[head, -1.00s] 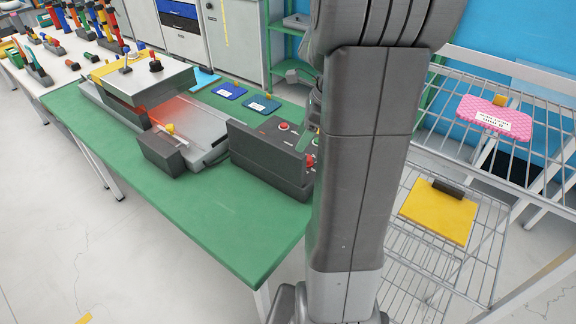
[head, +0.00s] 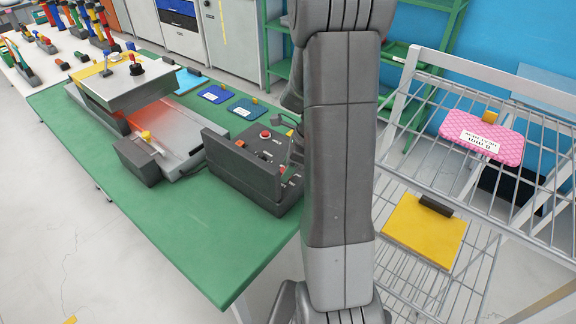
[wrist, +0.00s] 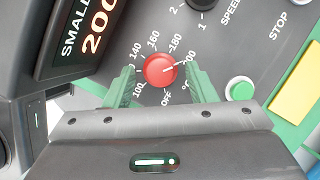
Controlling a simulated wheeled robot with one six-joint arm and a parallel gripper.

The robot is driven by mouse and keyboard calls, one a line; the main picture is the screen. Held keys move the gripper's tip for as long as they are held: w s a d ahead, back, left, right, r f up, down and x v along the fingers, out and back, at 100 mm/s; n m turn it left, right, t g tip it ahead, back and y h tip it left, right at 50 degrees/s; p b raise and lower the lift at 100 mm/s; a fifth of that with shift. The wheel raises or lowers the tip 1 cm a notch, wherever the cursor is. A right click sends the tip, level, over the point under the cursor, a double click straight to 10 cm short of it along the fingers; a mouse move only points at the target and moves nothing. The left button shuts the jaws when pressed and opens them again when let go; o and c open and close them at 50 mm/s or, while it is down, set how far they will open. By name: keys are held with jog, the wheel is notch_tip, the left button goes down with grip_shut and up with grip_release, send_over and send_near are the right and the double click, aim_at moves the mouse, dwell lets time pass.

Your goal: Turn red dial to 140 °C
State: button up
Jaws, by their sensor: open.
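The red dial (wrist: 160,70) sits on a dark panel in the wrist view, ringed by white marks including 100, 140, 160, 180, 200 and OFF. Its white pointer line faces right and slightly up, near the 200 mark. My gripper (wrist: 158,82) is open, with one green finger to the left of the dial and one to the right. Gaps show between the dial and the fingers. In the head view the dark control box (head: 238,168) stands on the green bench, and my arm hides part of it.
A green button (wrist: 240,89) and a black speed knob (wrist: 202,3) are near the dial. The green bench (head: 190,240) also holds a heated press (head: 130,92). A wire rack (head: 450,110) with a pink board (head: 483,138) and a yellow board (head: 424,232) stands at the right.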

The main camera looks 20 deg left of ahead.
jog(key=c, duration=1)
jog(key=shift+o, duration=0.2)
jog(key=shift+n, duration=0.3)
